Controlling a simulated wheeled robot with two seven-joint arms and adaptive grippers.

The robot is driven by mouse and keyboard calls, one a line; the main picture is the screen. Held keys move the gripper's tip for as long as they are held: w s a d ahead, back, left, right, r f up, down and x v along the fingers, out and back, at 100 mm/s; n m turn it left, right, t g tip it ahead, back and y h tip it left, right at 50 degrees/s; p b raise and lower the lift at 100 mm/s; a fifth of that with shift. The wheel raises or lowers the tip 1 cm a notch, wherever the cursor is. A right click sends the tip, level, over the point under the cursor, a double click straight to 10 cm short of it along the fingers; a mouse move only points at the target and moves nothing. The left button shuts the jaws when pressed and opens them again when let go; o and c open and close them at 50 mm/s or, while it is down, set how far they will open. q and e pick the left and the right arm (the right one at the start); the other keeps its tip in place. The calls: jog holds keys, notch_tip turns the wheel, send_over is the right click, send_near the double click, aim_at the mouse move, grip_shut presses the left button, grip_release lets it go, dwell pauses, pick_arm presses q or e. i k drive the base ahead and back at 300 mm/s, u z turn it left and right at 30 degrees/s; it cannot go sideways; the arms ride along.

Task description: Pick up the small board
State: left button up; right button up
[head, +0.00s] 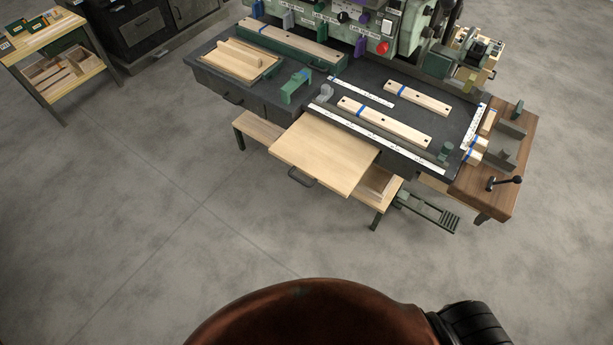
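Several boards lie on the dark workbench (340,97). A short light-wood board (418,99) with a blue tape band and dark holes lies flat toward the back right of the bench. A longer board (384,122), also with blue tape and holes, lies in front of it, roughly parallel. I cannot tell for certain which one is the small board; the back one looks shorter. Neither of my grippers is in view, and nothing visible touches these boards.
White rulers (362,92) lie beside the boards. A green clamp-like block (296,86) and a wooden panel stack (234,62) are at left. A pulled-out wooden shelf (322,152) juts from the front. A wooden vise bench (497,178) adjoins at right. The floor in front is clear.

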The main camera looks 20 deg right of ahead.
aim_at(439, 109)
jog(key=u, duration=1.65)
jog(key=k, duration=1.9)
jog(key=z, duration=1.8)
jog(key=i, duration=0.3)
jog(key=u, duration=0.05)
